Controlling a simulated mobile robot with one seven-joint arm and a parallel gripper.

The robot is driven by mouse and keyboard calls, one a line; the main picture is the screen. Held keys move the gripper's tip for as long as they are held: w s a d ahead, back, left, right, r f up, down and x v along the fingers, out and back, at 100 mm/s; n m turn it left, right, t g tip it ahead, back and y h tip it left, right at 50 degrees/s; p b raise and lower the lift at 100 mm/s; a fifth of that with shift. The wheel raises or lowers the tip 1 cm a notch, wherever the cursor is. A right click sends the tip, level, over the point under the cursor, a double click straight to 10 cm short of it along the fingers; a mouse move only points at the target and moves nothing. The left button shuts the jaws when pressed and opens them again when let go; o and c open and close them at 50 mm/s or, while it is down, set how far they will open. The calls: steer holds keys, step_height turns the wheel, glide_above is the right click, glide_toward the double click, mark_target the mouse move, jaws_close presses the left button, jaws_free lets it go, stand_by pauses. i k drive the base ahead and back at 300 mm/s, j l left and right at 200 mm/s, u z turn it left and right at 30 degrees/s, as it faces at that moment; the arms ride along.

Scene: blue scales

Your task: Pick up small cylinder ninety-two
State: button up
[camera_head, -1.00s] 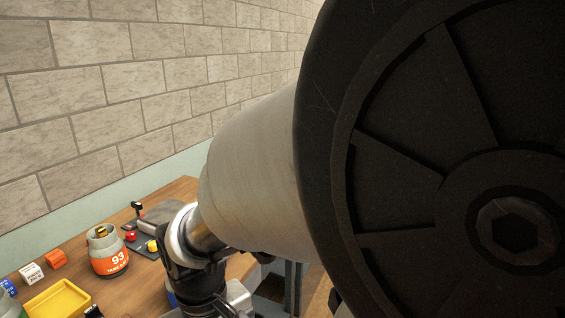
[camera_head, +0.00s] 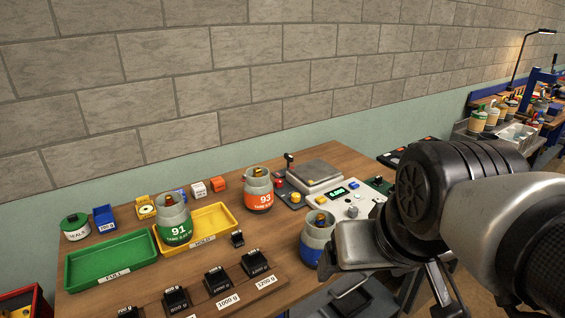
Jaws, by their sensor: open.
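A small grey cylinder with a blue band (camera_head: 315,250) stands upright at the table's front right; its number is not readable from here. A cylinder marked 91 with a green band (camera_head: 174,229) stands in the yellow tray. A cylinder marked 93 with an orange band (camera_head: 258,198) stands on the wood behind and left of the blue one. My gripper (camera_head: 332,260) is just right of the blue-banded cylinder, overlapping its right edge in the picture. It is open, with its fingers poorly visible; I cannot tell whether it touches the cylinder.
A yellow tray marked HOLD (camera_head: 222,216) and an empty green tray marked FULL (camera_head: 78,275) lie left. A rack of black weights (camera_head: 215,283) lines the front edge. A scale (camera_head: 315,173) and a panel with a green display (camera_head: 341,200) stand behind the blue-banded cylinder.

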mark_target(319, 226)
steer(key=i+l+u, duration=0.25)
steer(key=l+u, duration=0.25)
steer(key=l, duration=0.15)
steer(key=i+l+u, duration=0.25)
steer(key=l+u, duration=0.25)
steer(key=l, duration=0.25)
